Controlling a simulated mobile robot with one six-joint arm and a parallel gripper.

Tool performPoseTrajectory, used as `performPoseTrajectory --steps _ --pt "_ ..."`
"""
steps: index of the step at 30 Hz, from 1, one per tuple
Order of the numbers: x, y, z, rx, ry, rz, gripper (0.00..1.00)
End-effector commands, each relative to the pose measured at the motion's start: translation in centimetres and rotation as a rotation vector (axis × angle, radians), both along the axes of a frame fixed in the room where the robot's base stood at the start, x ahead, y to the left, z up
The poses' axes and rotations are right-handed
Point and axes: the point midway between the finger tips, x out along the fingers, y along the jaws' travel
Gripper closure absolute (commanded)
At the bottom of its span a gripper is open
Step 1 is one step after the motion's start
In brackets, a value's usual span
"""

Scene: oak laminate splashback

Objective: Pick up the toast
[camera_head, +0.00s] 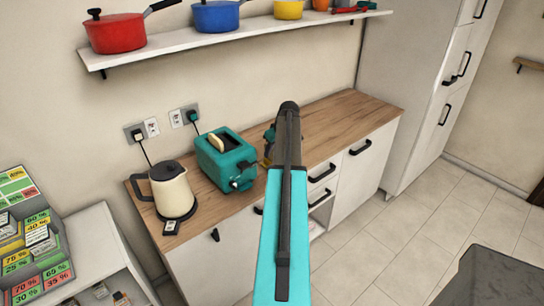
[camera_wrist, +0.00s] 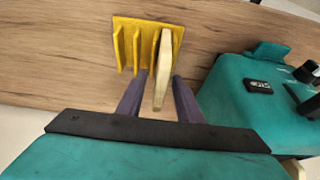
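A slice of toast (camera_wrist: 162,68) stands edge-on in a yellow toast rack (camera_wrist: 123,42) in the wrist view. My gripper (camera_wrist: 161,76) is open, with one dark finger on each side of the slice. Narrow gaps show between the fingers and the toast, the right one smaller. In the head view the yellow rack (camera_head: 267,158) is mostly hidden behind my arm, beside the teal toaster (camera_head: 238,165). Another pale slice (camera_head: 216,142) sticks up out of the toaster's slot.
The toaster (camera_wrist: 250,105) stands close on the right in the wrist view. A cream kettle (camera_head: 172,190) is on the wooden counter (camera_head: 345,115) left of the toaster. A shelf (camera_head: 200,42) with pots runs above. The counter's right end is clear.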

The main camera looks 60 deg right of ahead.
Motion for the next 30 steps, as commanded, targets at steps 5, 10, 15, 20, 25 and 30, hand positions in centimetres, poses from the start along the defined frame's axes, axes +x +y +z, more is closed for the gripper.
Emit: performPoseTrajectory --steps 5,10,15,20,25,30 --pt "0.05 -0.02 -0.21 0.0 0.0 0.0 0.67" --pt "0.03 -0.03 -0.19 0.0 0.0 0.0 0.67" --pt "0.01 -0.04 -0.18 0.0 0.0 -0.001 0.67" --pt "-0.01 -0.06 -0.17 0.0 0.0 -0.001 0.79" --pt "-0.03 -0.06 -0.17 0.0 0.0 -0.001 1.0" --pt "-0.03 -0.07 -0.17 0.0 0.0 -0.001 1.0"
